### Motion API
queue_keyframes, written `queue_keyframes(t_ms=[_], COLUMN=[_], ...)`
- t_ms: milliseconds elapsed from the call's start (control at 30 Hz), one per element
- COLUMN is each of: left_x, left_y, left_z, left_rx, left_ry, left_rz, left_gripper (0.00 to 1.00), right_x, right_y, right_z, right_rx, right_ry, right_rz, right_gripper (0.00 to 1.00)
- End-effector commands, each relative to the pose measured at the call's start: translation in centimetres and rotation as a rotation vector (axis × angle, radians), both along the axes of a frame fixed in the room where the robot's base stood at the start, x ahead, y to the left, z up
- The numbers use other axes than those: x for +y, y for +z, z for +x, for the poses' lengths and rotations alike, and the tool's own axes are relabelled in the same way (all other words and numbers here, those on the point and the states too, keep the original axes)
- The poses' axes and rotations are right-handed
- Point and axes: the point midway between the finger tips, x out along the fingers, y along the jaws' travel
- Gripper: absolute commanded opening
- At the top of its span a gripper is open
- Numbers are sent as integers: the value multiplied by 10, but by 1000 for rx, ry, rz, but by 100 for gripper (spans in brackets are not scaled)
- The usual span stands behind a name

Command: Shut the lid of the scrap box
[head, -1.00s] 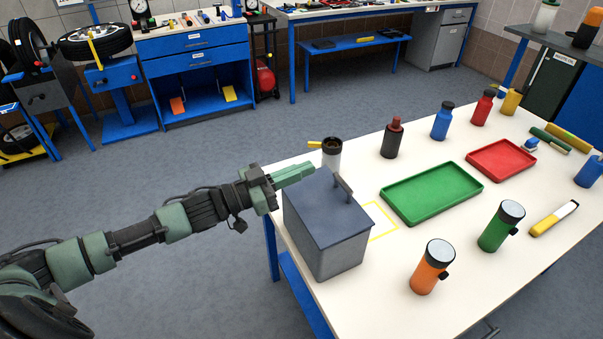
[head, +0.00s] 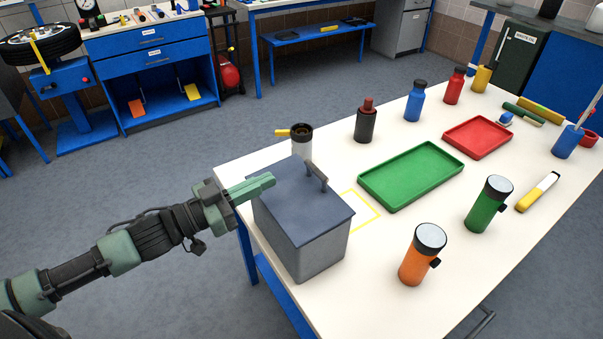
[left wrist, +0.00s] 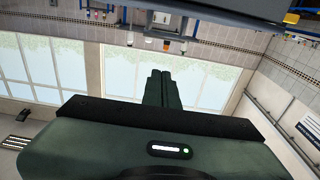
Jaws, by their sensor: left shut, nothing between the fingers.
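The scrap box (head: 322,255) is a grey box on the near left corner of the white table in the head view. Its dark blue-grey lid (head: 300,215) lies flat over the top, with no gap visible along the front edges. A dark bar handle (head: 317,176) stands on the lid. My left gripper (head: 272,181) is shut and empty, its green fingers at the lid's back left edge; I cannot tell whether they touch it. The shut fingers also show in the left wrist view (left wrist: 161,88). My right gripper is not in view.
A black-and-white mug-like container (head: 302,144) stands close behind the box. A yellow outlined square (head: 367,222) and a green tray (head: 410,177) lie to its right. An orange flask (head: 422,255) stands to the front right. Open floor lies left of the table.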

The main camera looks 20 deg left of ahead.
Motion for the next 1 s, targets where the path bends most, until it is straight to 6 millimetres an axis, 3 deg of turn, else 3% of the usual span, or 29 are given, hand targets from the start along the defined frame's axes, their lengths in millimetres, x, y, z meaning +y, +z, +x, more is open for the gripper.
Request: queue_keyframes(t_ms=[400,500,733,1000], left_x=[-42,-49,-58,-60], left_y=[9,-5,-20,-23], left_z=[54,63,75,76], left_rx=[-4,0,1,1], left_ry=[-1,1,0,-1], left_rz=[-1,-2,0,1], left_gripper=[0,0,0,0], right_x=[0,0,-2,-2], right_y=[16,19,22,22], right_z=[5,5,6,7], right_rx=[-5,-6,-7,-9], right_ry=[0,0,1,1], right_rz=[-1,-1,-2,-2], right_gripper=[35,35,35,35])
